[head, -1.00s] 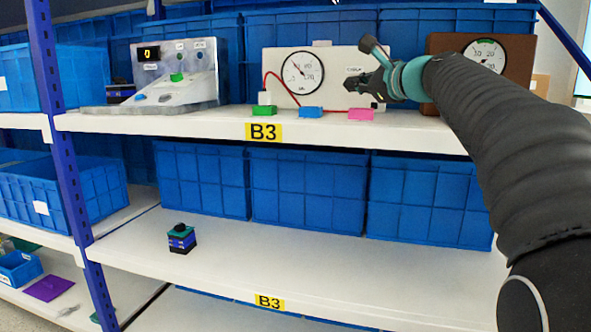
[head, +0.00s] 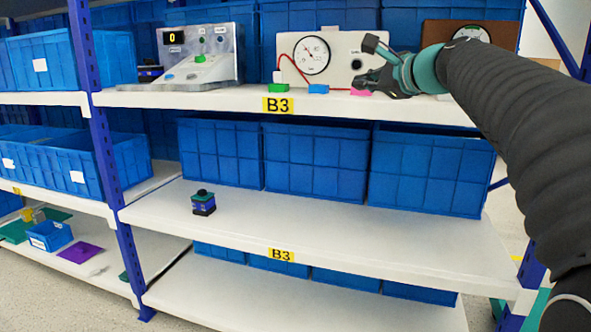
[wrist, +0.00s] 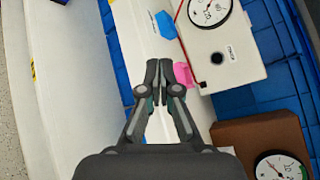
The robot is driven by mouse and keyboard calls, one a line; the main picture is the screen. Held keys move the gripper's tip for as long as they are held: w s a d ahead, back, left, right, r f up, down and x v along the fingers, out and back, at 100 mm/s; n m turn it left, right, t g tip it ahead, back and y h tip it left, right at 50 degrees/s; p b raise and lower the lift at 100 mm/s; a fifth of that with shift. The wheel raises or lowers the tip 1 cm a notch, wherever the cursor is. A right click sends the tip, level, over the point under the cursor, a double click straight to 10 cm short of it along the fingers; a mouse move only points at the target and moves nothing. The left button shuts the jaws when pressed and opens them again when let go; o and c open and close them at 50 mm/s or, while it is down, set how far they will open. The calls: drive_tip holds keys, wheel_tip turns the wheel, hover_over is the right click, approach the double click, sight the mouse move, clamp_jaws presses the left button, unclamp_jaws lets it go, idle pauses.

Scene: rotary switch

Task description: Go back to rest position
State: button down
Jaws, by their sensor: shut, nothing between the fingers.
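My gripper (head: 362,82) is shut and empty in front of the upper shelf, over the pink block (head: 361,93) in the head view. The white box (head: 343,72) with a round gauge (head: 313,55) and a black rotary knob (head: 357,64) stands on that shelf, just behind the gripper. In the wrist view the shut fingertips (wrist: 158,68) are left of the pink block (wrist: 184,74). The black knob (wrist: 217,58) on the white box is apart from the fingers, with a small label beside it. My arm hides part of the shelf's right side.
A brown box (head: 436,33) with a gauge stands right of the white box. A grey console (head: 222,70) stands left. Green (head: 279,88) and blue (head: 318,89) blocks lie near the shelf's front edge. Blue bins (head: 314,160) and a small dark device (head: 204,203) are below.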

drive_tip(key=s+f+n+g+h, duration=0.3)
drive_tip(key=s+f+n, duration=0.6)
drive_tip(key=s+f, duration=0.8)
drive_tip(key=s+d+f+n+g+h, duration=0.1)
drive_tip(key=s+f+n+g+h, duration=0.3)
drive_tip(key=s+f+n, duration=0.5)
drive_tip(key=s+f+g, duration=0.1)
drive_tip(key=s+f, duration=0.8)
drive_tip(key=f, duration=0.3)
drive_tip(key=shift+s+d+n+g+h, duration=0.2)
drive_tip(key=shift+d+n+g+h, duration=0.1)
